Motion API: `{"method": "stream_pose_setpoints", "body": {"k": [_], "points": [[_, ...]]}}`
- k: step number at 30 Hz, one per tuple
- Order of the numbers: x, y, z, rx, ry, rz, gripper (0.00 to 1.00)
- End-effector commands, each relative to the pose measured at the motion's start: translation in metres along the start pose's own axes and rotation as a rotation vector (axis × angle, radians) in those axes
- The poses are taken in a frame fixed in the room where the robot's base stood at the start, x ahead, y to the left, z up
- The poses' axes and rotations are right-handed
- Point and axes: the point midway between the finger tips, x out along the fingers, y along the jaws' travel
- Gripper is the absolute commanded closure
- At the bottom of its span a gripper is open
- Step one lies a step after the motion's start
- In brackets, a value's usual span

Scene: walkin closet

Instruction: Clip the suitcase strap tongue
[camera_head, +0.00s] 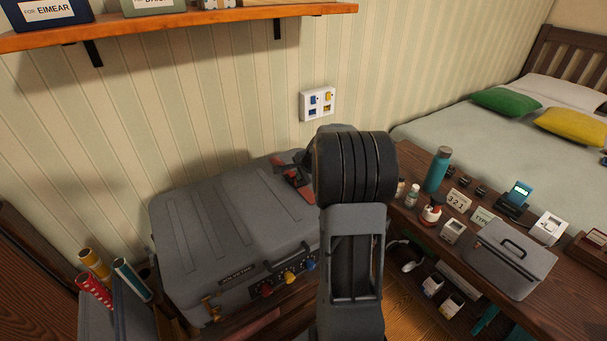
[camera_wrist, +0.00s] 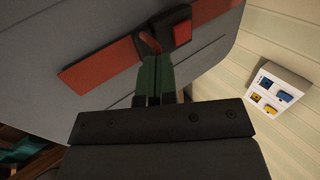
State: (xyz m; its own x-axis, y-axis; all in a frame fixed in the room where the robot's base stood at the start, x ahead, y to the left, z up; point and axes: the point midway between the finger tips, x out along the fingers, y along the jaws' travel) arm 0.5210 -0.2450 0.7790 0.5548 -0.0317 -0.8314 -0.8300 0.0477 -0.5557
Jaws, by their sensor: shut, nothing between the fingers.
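A grey suitcase (camera_head: 215,225) lies closed on a low surface at the left. A red strap (camera_head: 292,172) crosses the right side of its lid, partly hidden by my arm. In the wrist view the strap (camera_wrist: 100,65) runs diagonally over the grey lid (camera_wrist: 90,30). A brighter red block (camera_wrist: 181,33) sits on the strap, with a dark brownish piece (camera_wrist: 147,42) beside it; I cannot tell which is the tongue or whether they are joined. My gripper (camera_wrist: 156,62) is shut and empty, its green fingertips right at the dark piece; contact is unclear.
A white socket panel (camera_head: 317,104) is on the wall behind. A wooden shelf (camera_head: 200,20) hangs above the suitcase. At the right, a bench carries a teal bottle (camera_head: 437,170), a grey box (camera_head: 508,262) and small items. Rolled tubes (camera_head: 95,290) stand at the lower left.

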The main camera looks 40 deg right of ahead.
Motion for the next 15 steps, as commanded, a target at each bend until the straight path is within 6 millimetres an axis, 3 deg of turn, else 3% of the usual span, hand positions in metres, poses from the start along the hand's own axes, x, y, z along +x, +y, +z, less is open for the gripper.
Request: {"method": "stream_pose_setpoints", "body": {"k": [15], "points": [[0.016, -0.007, 0.001, -0.001, -0.001, 0.002, 1.00]]}}
